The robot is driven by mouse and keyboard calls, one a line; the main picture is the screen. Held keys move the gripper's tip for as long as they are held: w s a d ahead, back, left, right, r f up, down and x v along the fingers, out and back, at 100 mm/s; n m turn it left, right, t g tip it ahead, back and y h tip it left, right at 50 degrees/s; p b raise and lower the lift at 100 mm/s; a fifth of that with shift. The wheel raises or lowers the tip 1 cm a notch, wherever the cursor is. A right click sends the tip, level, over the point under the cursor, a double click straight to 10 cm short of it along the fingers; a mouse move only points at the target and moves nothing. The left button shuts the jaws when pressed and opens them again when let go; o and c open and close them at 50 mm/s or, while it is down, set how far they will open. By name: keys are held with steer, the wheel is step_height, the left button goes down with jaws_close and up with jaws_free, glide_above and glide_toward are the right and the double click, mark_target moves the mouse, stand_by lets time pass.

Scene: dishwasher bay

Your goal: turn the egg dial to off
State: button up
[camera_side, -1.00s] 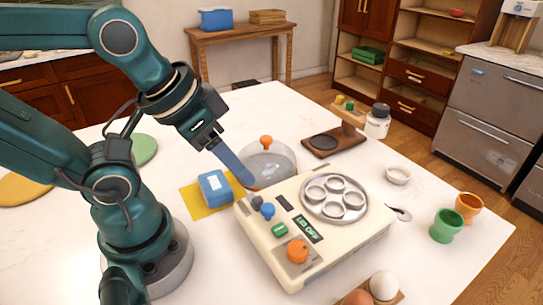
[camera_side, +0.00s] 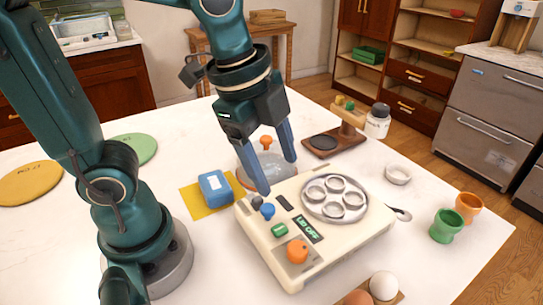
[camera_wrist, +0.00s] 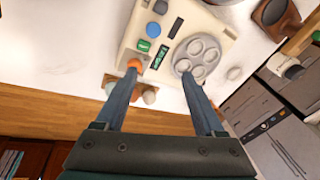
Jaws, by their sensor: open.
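The egg cooker (camera_side: 330,235) is a cream box on the white table, with a round metal tray of several ring cups (camera_side: 336,197) on top. Its orange dial (camera_side: 297,251) is at the front corner, beside a small display reading "LID OFF" (camera_side: 308,229). A green button (camera_side: 279,230) and a blue knob (camera_side: 267,210) sit further back. My gripper (camera_side: 279,175) is open and empty above the cooker's back edge, pointing down, apart from the dial. In the wrist view the cooker (camera_wrist: 178,35) lies beyond my fingers, and the dial (camera_wrist: 134,65) shows by the left fingertip.
The clear lid with an orange knob (camera_side: 266,143) stands behind the cooker. A blue box on a yellow cloth (camera_side: 215,188) is to its left. Eggs (camera_side: 384,286) lie at the front; green and orange cups (camera_side: 447,226) stand right.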

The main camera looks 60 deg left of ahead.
mark_target(298, 248)
steer(key=d+f+m+g, duration=0.1)
steer(key=d+f+m, duration=0.2)
steer(key=d+f+m+g, duration=0.2)
steer(key=d+f+m, duration=0.1)
steer(key=shift+w+d+f+y, duration=0.1)
steer(key=shift+w+y, duration=0.1)
steer(key=shift+y, duration=0.1)
steer(key=shift+f, duration=2.45)
jaws_close()
